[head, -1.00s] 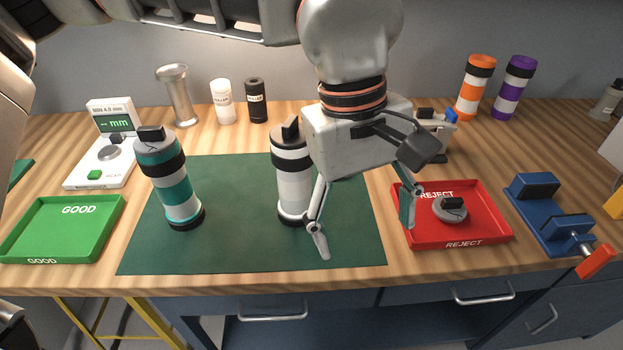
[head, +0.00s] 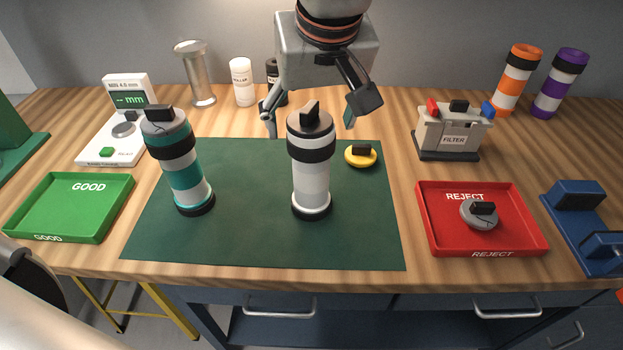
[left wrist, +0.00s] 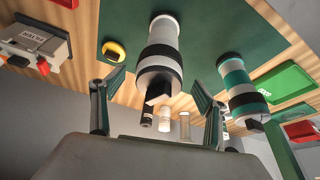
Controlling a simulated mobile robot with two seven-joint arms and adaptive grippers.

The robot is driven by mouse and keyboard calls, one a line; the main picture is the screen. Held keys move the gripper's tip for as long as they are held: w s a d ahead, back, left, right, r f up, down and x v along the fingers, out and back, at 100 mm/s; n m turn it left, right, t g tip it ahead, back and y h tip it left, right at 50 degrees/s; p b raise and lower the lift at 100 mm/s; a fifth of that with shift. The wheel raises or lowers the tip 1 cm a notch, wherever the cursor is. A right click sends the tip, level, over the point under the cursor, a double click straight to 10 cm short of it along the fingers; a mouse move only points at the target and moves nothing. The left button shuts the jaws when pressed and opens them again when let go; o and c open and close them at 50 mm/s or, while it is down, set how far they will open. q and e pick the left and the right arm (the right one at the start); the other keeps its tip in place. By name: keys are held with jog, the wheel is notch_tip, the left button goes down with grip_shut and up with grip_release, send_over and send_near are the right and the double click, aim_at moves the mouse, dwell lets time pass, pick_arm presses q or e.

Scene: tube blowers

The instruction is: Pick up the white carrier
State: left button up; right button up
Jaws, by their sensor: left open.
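The white carrier (head: 310,172) is an upright white cylinder with black bands and a grey top with a dark knob. It stands on the green mat (head: 250,240). My left gripper (head: 309,122) is open and empty at the height of the carrier's top, seemingly just behind it, with one finger showing on each side. In the left wrist view the white carrier (left wrist: 160,50) shows between and beyond the open fingers (left wrist: 158,82). I cannot tell whether a finger touches it. My right gripper is not in view.
A teal-and-white carrier (head: 184,175) stands to the left on the mat. A yellow cap (head: 361,156) lies behind right. The green tray (head: 70,235), red tray (head: 430,235), filter box (head: 450,133) and gauge (head: 100,150) stand around. The mat's front is clear.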

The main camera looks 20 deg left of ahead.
aim_at(311, 171)
pick_arm(q)
jog(key=x, duration=0.3)
jog(key=shift+w+f, duration=0.2)
jog(key=shift+w, duration=0.05)
jog(key=c, duration=1.8)
jog(key=shift+o, duration=0.2)
jog(key=shift+r, duration=0.15)
